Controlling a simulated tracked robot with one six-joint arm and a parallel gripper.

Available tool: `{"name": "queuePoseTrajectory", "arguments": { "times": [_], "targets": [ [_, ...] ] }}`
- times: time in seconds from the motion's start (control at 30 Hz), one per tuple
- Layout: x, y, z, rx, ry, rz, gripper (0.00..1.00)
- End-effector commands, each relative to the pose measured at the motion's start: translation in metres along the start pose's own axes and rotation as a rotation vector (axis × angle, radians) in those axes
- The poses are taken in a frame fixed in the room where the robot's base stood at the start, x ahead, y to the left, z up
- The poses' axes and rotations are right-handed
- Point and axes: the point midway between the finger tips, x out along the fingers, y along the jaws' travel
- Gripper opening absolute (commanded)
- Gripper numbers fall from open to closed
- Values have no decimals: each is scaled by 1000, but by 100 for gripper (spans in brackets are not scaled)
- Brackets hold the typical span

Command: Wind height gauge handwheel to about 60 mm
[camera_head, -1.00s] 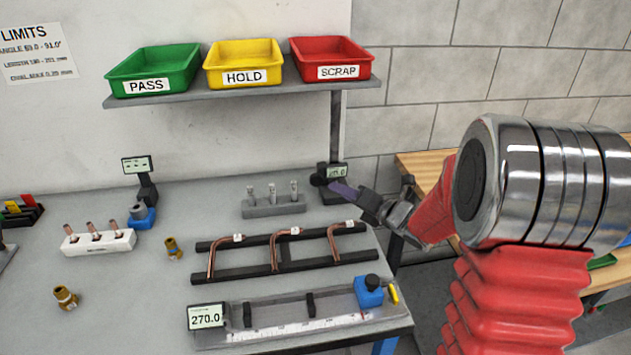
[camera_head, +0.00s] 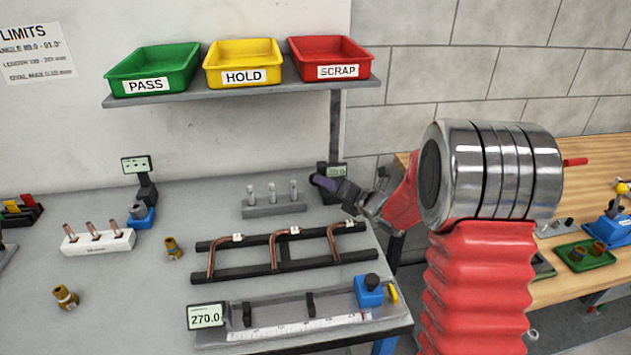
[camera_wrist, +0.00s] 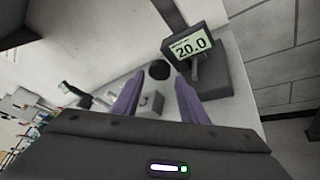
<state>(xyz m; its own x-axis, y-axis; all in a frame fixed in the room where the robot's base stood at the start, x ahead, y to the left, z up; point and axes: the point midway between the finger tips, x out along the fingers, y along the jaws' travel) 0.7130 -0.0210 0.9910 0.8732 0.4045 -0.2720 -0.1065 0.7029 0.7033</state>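The height gauge (camera_head: 326,192) stands at the back right of the grey bench; in the wrist view its dark base and display (camera_wrist: 190,47) show, reading 20.0. Its black round handwheel (camera_wrist: 158,69) shows between and just beyond my fingertips in the wrist view. In the head view my fingers hide the handwheel. My gripper (camera_head: 316,181) has purple fingers, which stand apart and empty on either side of the wheel in the wrist view (camera_wrist: 159,79). I cannot tell whether they touch it.
A grey block with several upright pins (camera_head: 273,207) stands left of the gauge. A black rack with bent copper tubes (camera_head: 285,262) lies in front. The shelf upright (camera_head: 336,130) rises behind the gauge. A wooden bench (camera_head: 590,160) is at right.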

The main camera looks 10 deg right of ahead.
Motion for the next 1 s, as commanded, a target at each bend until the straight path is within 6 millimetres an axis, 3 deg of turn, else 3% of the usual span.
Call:
{"name": "queuePoseTrajectory", "arguments": {
  "times": [0.2, 0.43, 0.83, 1.0],
  "targets": [
    [34, 0, -1, 0, 2, 1, 39],
    [60, 0, 0, -1, 1, 0, 39],
    [66, 0, 0, 0, 0, -1, 39],
    [66, -1, 0, 0, 0, -1, 27]
  ]
}}
